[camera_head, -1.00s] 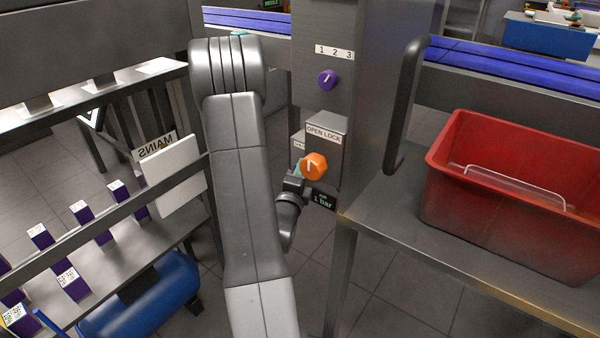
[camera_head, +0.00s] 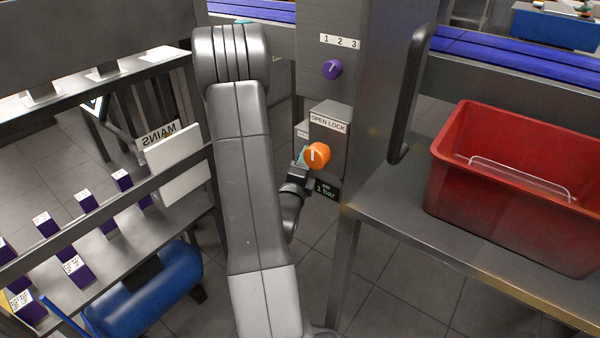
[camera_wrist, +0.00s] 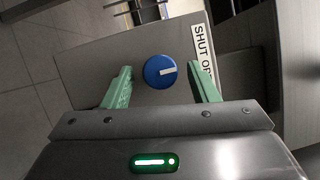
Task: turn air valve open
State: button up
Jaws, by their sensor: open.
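A blue round knob (camera_wrist: 160,71) with a white pointer sits on a grey box face in the wrist view. My gripper (camera_wrist: 164,88) is open, with one green finger on each side of the knob in this view; no contact shows. In the head view my gripper (camera_head: 302,160) is at the left of the grey valve box (camera_head: 329,116), close to an orange knob (camera_head: 319,154). The blue knob is hidden there.
A purple knob (camera_head: 332,69) marked 1 2 3 is above. A dark upright handle (camera_head: 408,95) and red crate (camera_head: 520,185) stand right; a blue tank (camera_head: 150,290) lies lower left.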

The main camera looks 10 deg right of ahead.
jog(key=v, duration=1.3)
jog(key=shift+s, duration=0.3)
jog(key=shift+w+f, duration=0.1)
jog(key=shift+w, duration=0.05)
jog(key=x, duration=1.3)
jog(key=shift+w, duration=0.3)
jog(key=shift+w+a+r+n+g+h+p, duration=0.1)
jog(key=shift+r+n+g+h+p, duration=0.25)
jog(key=shift+n+g, duration=1.4)
jog(key=shift+w+r+n+g+h+p, duration=0.1)
jog(key=shift+n+g+p, duration=0.4)
jog(key=shift+n, duration=2.4)
jog(key=shift+a+r+n+g+h+p, duration=0.25)
jog(key=shift+n+g, duration=0.9)
jog(key=shift+n, duration=1.2)
jog(key=shift+d, duration=0.2)
